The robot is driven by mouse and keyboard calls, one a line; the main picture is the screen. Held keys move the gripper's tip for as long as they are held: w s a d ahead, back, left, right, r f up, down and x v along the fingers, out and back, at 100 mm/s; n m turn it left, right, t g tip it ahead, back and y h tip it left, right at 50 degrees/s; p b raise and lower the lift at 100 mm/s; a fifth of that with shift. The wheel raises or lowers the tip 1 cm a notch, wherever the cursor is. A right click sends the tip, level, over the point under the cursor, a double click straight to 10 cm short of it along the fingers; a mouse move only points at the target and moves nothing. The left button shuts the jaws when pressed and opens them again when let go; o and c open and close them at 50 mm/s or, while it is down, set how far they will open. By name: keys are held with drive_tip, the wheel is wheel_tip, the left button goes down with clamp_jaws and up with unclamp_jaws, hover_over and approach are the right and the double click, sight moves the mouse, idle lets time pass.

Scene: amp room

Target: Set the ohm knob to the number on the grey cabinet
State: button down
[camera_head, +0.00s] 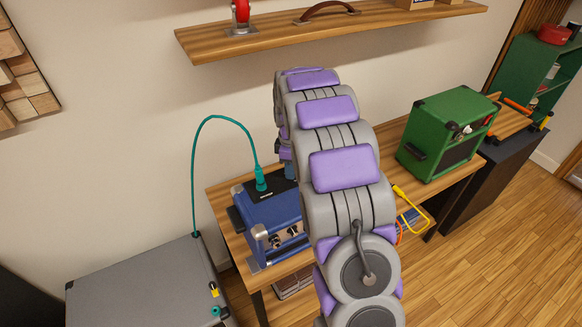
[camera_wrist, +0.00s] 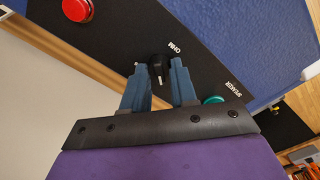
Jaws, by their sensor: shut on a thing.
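The black ohm knob (camera_wrist: 155,68) with a light pointer shows in the wrist view on the black panel (camera_wrist: 110,45) of the blue amplifier, next to the word OHM. My gripper (camera_wrist: 156,72) has its two blue-grey fingers on either side of the knob, shut on it. The number the pointer faces is not legible.
A teal cable (camera_head: 193,170) plugs into the amplifier's top and runs to the grey cabinet. A green amplifier (camera_head: 445,130) and a yellow cable (camera_head: 410,200) are on the right. A wooden shelf (camera_head: 330,30) hangs above. A red button (camera_wrist: 77,9) and teal SPEAKER plug (camera_wrist: 212,100) flank the knob.

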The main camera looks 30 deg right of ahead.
drive_tip(key=shift+r, duration=0.1)
drive_tip(key=shift+r+m+p, duration=0.1)
drive_tip(key=shift+m+p, duration=0.8)
drive_tip(key=shift+p, duration=0.15)
drive_tip(key=m+p, duration=0.2)
drive_tip(key=shift+m, duration=0.3)
drive_tip(key=m+p, duration=0.4)
drive_tip(key=m, duration=0.1)
drive_tip(key=shift+w+d, duration=0.1)
drive_tip(key=shift+d, duration=0.05)
drive_tip(key=m+p, duration=0.2)
drive_tip(key=m, duration=0.3)
drive_tip(key=shift+d+m, duration=0.1)
drive_tip(key=shift+m, duration=0.3)
drive_tip(key=shift+m+p, duration=0.95)
drive_tip(key=shift+m, duration=1.35)
drive_tip(key=c, duration=0.9)
unclamp_jaws()
drive_tip(key=shift+f, duration=0.2)
drive_tip(key=shift+c, duration=0.2)
